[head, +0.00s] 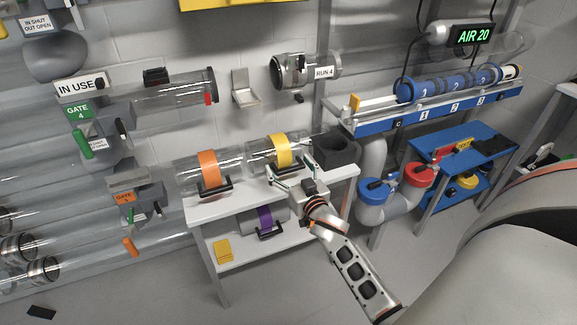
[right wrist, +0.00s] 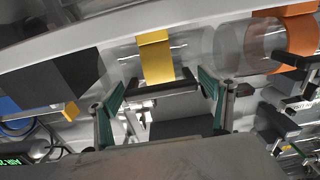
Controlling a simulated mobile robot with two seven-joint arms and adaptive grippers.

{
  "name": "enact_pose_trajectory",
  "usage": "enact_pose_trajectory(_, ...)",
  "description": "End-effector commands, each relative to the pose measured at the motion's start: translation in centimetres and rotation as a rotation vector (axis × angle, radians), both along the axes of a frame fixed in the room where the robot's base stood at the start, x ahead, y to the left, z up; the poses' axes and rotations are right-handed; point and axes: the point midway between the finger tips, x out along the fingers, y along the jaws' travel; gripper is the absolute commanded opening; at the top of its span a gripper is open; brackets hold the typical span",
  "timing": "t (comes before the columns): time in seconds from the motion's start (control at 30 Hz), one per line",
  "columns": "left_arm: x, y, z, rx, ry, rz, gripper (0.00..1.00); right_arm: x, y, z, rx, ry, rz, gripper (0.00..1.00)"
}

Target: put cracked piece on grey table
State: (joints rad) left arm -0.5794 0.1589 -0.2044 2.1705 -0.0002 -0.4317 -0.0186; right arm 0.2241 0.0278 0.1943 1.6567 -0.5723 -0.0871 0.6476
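A light grey table (head: 215,209) stands in the middle of the head view. A clear tube piece with an orange band (head: 208,169) and one with a yellow band (head: 284,151) lie on its top, each with a black handle. No crack can be made out on either, so I cannot tell which is the cracked piece. My right gripper (head: 291,182) is at the table's front edge, just in front of the yellow-banded piece. In the right wrist view its fingers (right wrist: 163,103) are apart, with the yellow band (right wrist: 155,58) beyond them. My left gripper is not in view.
A dark open box (head: 335,150) sits at the table's right end. A purple-banded piece (head: 265,219) and yellow pads (head: 222,250) are on the lower shelf. A blue table (head: 465,146) stands to the right. Pipe ends at RUN 4 (head: 310,70) are above.

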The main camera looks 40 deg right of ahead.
Motion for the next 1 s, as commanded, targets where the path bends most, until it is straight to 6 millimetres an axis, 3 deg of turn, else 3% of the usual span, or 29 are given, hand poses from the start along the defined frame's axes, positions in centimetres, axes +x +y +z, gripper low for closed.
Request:
enact_pose_trajectory(0.4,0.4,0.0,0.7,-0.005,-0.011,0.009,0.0,-0.1,0.0,0.7,0.0,-0.002,0.0,0.83)
enact_pose_trajectory(0.57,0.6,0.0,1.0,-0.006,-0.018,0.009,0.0,-2.3,0.6,0.4,0.003,0.0,0.0,0.83)
enact_pose_trajectory(1.0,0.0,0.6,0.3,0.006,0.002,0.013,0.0,-10.2,2.4,0.4,0.002,0.0,-0.001,0.83)
